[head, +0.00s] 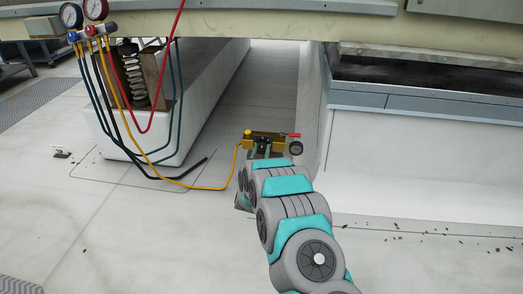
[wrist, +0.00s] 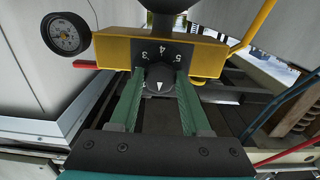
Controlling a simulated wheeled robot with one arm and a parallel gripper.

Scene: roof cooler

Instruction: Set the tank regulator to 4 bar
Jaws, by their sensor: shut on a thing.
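The tank regulator is a yellow block (wrist: 110,50), also in the head view (head: 263,135), with a red lever and a round gauge. Its dark knob (wrist: 160,77) has a white pointer. The pointer faces up in the wrist view, toward the dark scale plate (wrist: 162,54) marked 3, 4 and 5, roughly at the 4. My gripper (wrist: 160,82) has its green fingers on both sides of the knob and is shut on it. The gauge (wrist: 66,34) shows at the left; its needle is too small to read. In the head view my gripper (head: 262,152) reaches the regulator, knob hidden.
A yellow hose (head: 215,188) runs from the regulator to the manifold gauges (head: 82,17) at upper left. Blue, black and red hoses hang there. A white curb (head: 185,110) stands left and a white unit (head: 420,150) right.

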